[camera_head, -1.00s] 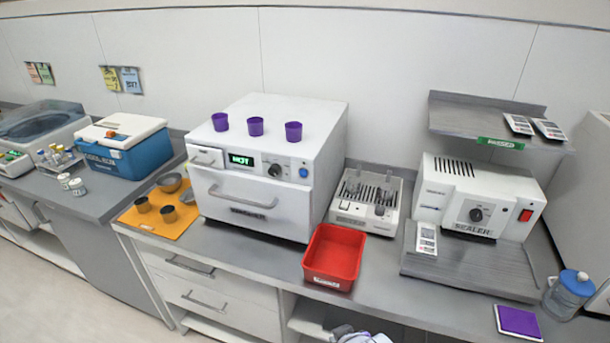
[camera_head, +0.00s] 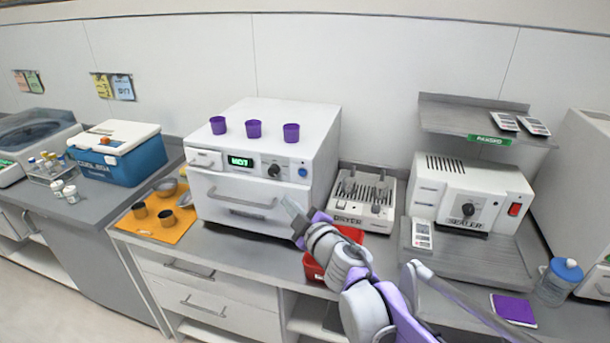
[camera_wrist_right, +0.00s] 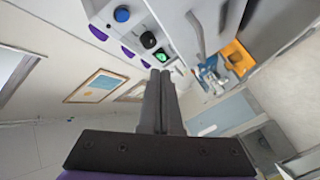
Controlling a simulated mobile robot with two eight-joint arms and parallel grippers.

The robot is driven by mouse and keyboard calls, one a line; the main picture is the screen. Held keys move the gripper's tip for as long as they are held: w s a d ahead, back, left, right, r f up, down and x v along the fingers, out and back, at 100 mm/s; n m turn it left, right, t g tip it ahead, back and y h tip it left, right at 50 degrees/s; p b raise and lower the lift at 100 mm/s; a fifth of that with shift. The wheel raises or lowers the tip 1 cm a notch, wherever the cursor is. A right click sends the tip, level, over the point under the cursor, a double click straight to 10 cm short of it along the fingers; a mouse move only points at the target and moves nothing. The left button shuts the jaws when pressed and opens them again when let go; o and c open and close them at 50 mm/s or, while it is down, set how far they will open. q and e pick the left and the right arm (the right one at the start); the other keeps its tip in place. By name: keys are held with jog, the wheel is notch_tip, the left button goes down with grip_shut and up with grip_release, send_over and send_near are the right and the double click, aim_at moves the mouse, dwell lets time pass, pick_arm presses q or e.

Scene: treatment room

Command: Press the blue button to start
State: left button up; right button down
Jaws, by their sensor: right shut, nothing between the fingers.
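The blue button (camera_head: 303,172) is on the right end of the front panel of the white sterilizer-like oven (camera_head: 240,215). It sits right of a dark knob (camera_head: 274,171) and a lit green display (camera_head: 241,161). In the right wrist view the blue button (camera_wrist_right: 122,14) shows at the upper left. My right gripper (camera_head: 290,207) is in front of the oven's lower right front, below the button and apart from it in the picture. In the right wrist view my right gripper (camera_wrist_right: 160,76) is shut with its fingers together and empty. My left gripper is not in view.
Purple cups (camera_head: 253,129) stand on the oven. My right arm partly hides a red bin (camera_head: 312,270). A dryer (camera_head: 362,198) stands right of the oven, a sealer (camera_head: 470,195) farther right. An orange mat (camera_head: 160,231) with cups lies left.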

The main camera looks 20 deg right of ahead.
aim_at(302, 173)
jog(key=shift+w+d, duration=0.1)
jog(key=w+d, duration=0.4)
jog(key=w, duration=0.3)
jog(key=shift+d+b, duration=0.35)
jog(key=shift+d, duration=0.05)
jog(key=shift+w, duration=0.15)
dwell(1.9)
jog(key=shift+w+d, duration=0.25)
jog(key=shift+w+d+b, duration=0.2)
jog(key=shift+w+b, duration=0.1)
jog(key=shift+w, duration=0.05)
dwell(0.7)
dwell(0.4)
jog(key=shift+s+a, duration=0.45)
jog(key=shift+s, duration=0.25)
